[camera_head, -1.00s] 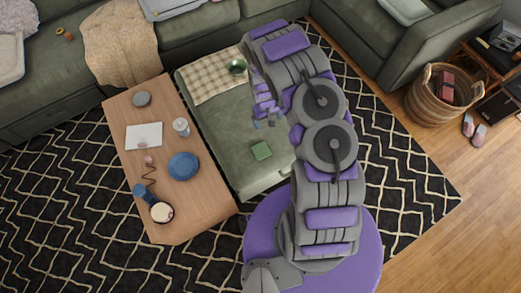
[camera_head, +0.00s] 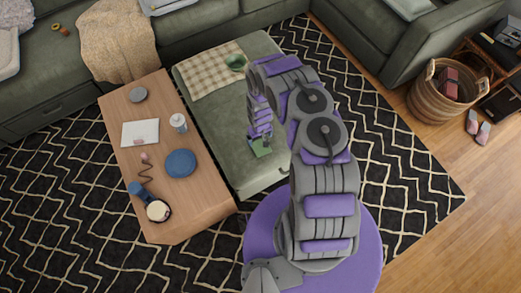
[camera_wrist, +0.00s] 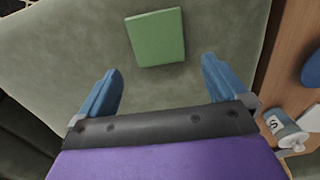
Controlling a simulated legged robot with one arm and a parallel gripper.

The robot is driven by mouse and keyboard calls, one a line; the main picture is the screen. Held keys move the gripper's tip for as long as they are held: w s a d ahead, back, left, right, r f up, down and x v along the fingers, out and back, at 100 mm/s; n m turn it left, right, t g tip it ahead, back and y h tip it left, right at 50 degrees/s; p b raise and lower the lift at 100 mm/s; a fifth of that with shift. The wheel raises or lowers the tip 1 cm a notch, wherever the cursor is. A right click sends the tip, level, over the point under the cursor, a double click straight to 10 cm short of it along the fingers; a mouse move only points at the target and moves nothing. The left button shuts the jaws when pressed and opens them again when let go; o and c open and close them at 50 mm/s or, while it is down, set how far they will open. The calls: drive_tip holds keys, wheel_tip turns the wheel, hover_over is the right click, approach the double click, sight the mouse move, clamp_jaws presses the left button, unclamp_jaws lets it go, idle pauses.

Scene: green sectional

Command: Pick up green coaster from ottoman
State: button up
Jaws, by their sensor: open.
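The green coaster (camera_head: 261,147) is a small square lying flat on the green ottoman (camera_head: 222,140), near its front end. My gripper (camera_head: 262,137) hangs over the coaster in the head view and hides part of it. In the wrist view the coaster (camera_wrist: 156,37) lies beyond the fingertips, roughly between their lines. My gripper (camera_wrist: 160,83) shows there with its two blue fingers spread apart and nothing between them. The gap between fingers and coaster looks clear; the exact height is hard to tell.
A checkered cloth (camera_head: 205,80) and a green bowl (camera_head: 236,62) lie on the ottoman's far part. A basket (camera_head: 437,98) stands far right.

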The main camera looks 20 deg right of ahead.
sight(260, 146)
drive_tip(key=f, duration=0.1)
drive_tip(key=f+b, duration=0.1)
drive_tip(key=f, duration=0.1)
drive_tip(key=shift+d+f, duration=0.2)
drive_tip(key=shift+f, duration=0.1)
wheel_tip(260, 146, down, 5)
drive_tip(key=shift+w+f+b, duration=0.1)
drive_tip(key=shift+b, duration=0.85)
drive_tip(key=shift+c, duration=0.5)
drive_tip(key=c, duration=0.7)
drive_tip(key=shift+o, duration=0.2)
drive_tip(key=shift+r, duration=0.2)
